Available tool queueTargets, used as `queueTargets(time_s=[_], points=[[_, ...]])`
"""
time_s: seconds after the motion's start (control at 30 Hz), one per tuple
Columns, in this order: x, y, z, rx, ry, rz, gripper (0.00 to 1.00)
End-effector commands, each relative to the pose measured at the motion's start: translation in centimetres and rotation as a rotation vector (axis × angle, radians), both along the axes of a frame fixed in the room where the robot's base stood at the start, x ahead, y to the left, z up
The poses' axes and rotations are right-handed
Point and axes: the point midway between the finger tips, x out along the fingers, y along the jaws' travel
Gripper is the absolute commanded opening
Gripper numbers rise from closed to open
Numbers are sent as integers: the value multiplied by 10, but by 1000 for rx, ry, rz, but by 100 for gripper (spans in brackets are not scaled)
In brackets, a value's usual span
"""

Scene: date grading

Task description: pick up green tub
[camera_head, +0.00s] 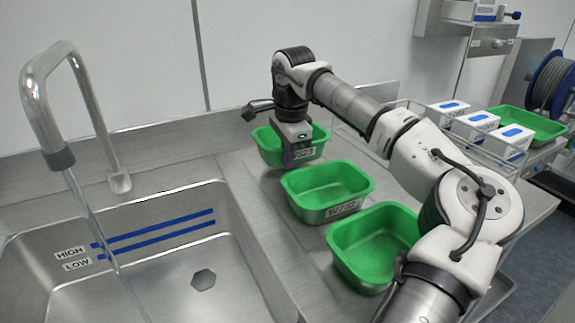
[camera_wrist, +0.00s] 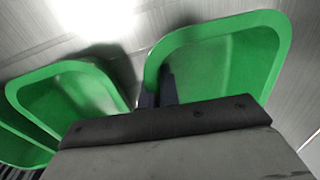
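Three green tubs stand in a row on the steel counter right of the sink: a back tub (camera_head: 262,144), a middle tub (camera_head: 318,206) and a front tub (camera_head: 345,262). The middle and back tubs carry white labels; my arm partly covers the front tub. My gripper (camera_head: 289,160) points down at the near wall of the back tub and hides part of it. In the wrist view, dark fingers (camera_wrist: 158,93) sit on either side of one tub's rim (camera_wrist: 153,68), one inside and one outside. Whether they press on the wall is unclear. Another tub (camera_wrist: 98,72) shows at left.
A sink (camera_head: 240,240) with a tall faucet (camera_head: 62,158) lies at left. A wire rack with white boxes (camera_head: 475,122) and another green tub (camera_head: 540,122) are at right, behind my arm. A wall stands close behind the back tub.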

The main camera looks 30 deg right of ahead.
Motion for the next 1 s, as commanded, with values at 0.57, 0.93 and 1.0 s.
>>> queueTargets(time_s=[0.57, 0.93, 1.0], points=[[1, 1, 154, -1, -4, 0, 0], [0, 0, 175, -1, -1, 1, 0], [0, 0, 175, -1, -1, 1, 0]])
